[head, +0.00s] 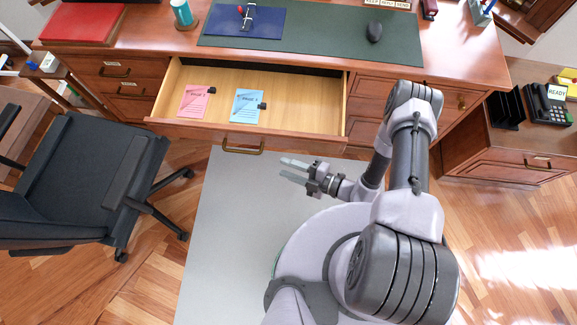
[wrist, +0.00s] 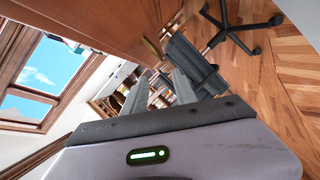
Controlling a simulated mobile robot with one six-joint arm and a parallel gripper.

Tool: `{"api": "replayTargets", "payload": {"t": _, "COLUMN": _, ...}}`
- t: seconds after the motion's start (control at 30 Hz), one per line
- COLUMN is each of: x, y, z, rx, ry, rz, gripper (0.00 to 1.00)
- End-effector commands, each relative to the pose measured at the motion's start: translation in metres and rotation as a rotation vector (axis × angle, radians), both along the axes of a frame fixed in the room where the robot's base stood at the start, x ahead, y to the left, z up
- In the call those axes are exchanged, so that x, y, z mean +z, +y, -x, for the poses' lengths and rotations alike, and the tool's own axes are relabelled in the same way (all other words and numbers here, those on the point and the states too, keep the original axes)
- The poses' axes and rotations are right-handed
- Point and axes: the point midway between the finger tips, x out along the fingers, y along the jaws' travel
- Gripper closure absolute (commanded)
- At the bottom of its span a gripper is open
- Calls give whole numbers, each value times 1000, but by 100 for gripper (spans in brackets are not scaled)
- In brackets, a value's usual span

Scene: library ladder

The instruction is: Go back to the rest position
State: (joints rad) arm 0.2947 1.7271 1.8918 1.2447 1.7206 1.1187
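My gripper (head: 285,170) is in front of the open desk drawer, in the middle of the head view, pointing left. Its two fingers are apart with nothing between them. In the wrist view my gripper (wrist: 160,85) also shows its fingers spread and empty. The drawer (head: 300,118) is pulled out from the wooden desk. Inside lie a pink card (head: 193,102) and a blue card (head: 245,108), each with a small black clip-like piece at its right edge. My gripper does not appear to touch the drawer or its handle (head: 242,149).
A black office chair (head: 85,170) stands at the left. The desk top holds a dark green mat (head: 330,42), a black mouse (head: 374,32) and a red folder (head: 82,24). A side cabinet (head: 500,150) with a phone (head: 548,104) is at the right.

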Motion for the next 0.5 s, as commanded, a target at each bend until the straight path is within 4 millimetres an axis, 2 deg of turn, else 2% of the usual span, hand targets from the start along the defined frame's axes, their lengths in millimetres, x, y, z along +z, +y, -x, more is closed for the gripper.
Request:
{"api": "replayTargets", "payload": {"t": 0.17, "x": 0, "y": 0, "z": -1, "rx": 0, "ry": -2, "rz": 1, "gripper": 67}}
{"api": "replayTargets", "payload": {"t": 0.27, "x": 22, "y": 0, "z": -14, "rx": 59, "ry": -84, "rz": 23, "gripper": 67}}
{"api": "replayTargets", "payload": {"t": 0.37, "x": 88, "y": 1, "z": -40, "rx": 256, "ry": -358, "rz": 103, "gripper": 67}}
{"api": "replayTargets", "payload": {"t": 0.4, "x": 123, "y": 2, "z": -46, "rx": 367, "ry": -509, "rz": 149, "gripper": 67}}
{"api": "replayTargets", "payload": {"t": 0.5, "x": 206, "y": 2, "z": -44, "rx": 655, "ry": -897, "rz": 273, "gripper": 67}}
